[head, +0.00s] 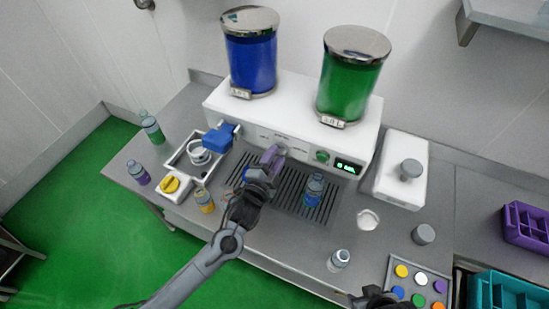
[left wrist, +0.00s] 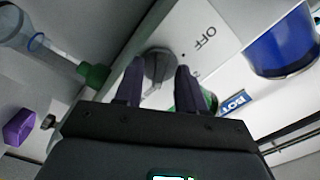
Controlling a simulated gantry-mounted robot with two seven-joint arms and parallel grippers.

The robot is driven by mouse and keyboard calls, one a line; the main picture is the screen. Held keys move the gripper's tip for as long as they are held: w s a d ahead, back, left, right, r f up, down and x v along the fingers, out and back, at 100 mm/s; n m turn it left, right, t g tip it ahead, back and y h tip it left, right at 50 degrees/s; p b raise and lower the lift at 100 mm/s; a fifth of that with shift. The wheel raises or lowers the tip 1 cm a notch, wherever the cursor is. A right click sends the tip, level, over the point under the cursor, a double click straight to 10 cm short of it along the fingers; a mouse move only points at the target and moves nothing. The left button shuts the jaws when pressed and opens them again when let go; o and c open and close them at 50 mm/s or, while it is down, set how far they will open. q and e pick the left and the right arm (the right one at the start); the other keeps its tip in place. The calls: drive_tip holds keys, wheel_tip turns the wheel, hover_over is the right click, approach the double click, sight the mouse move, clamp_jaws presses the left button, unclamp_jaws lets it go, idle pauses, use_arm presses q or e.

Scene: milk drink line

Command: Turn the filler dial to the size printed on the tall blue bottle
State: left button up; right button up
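The tall blue bottle (head: 313,190), clear with a blue band, stands upright on the dark slatted drip tray before the filler; its printed size is too small to read. My left gripper (head: 275,156) has its purple fingers at the filler's front panel and hides part of it. In the left wrist view the grey dial (left wrist: 157,66) appears between the two spread fingertips (left wrist: 160,72), with "OFF" printed beside it. I see no clear contact. My right gripper (head: 378,300) shows only as a dark part at the bottom edge.
The white filler (head: 228,108) carries a blue tank (head: 252,62) and a green tank (head: 347,85). A green knob (head: 322,156) and lit display (head: 347,167) sit right of my left gripper. A small bottle (head: 338,260) and cap tray (head: 393,283) stand front right.

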use_arm(q)
drive_tip(key=shift+s, duration=0.1)
drive_tip(key=b+v, duration=0.2)
drive_tip(key=v, duration=0.8)
drive_tip(key=shift+s, duration=0.35)
drive_tip(key=shift+a, duration=0.1)
drive_tip(key=s+a+n+g+y+p, duration=0.3)
drive_tip(key=s+a+n+g+p, duration=0.2)
drive_tip(key=s, duration=0.8)
drive_tip(key=s+a+f+n+g+y+p, duration=0.1)
drive_tip(key=s+a+n+g+y+p, duration=0.3)
drive_tip(key=s+a+n+g, duration=0.3)
drive_tip(key=s+a+n+p, duration=0.1)
drive_tip(key=s+a+n, duration=0.1)
drive_tip(key=s+a, duration=0.3)
drive_tip(key=shift+s+f+n+g, duration=0.3)
drive_tip(key=shift+s+n+g, duration=0.1)
